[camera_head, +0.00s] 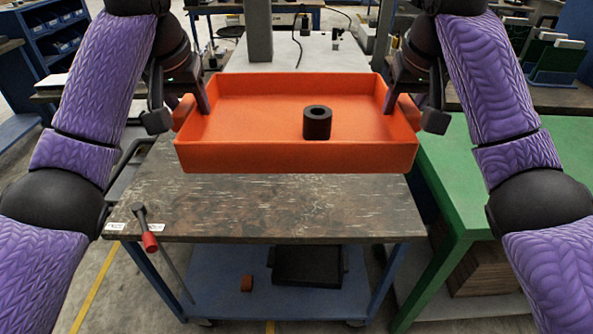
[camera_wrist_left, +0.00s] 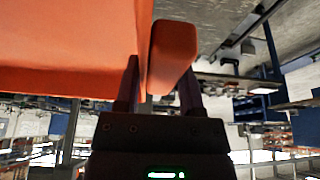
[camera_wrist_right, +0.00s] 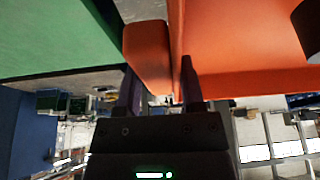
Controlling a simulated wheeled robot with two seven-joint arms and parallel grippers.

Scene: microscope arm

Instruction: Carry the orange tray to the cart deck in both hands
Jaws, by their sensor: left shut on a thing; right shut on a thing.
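The orange tray (camera_head: 290,158) is held level above the worn dark deck of the cart (camera_head: 290,210) in the head view. A black ring-shaped cylinder (camera_head: 317,123) stands upright inside it, right of the middle. My left gripper (camera_head: 190,105) is shut on the tray's left handle; the left wrist view shows the fingers around the handle block (camera_wrist_left: 172,55). My right gripper (camera_head: 403,103) is shut on the tray's right handle, which also shows in the right wrist view (camera_wrist_right: 147,55). The tray hides the back part of the deck, so I cannot tell the exact gap under it.
A green table (camera_head: 480,170) stands close on the right of the cart. A lever with a red grip (camera_head: 150,241) sticks out at the cart's front left. A grey bench (camera_head: 300,53) lies behind. The lower blue shelf holds a black box (camera_head: 308,266).

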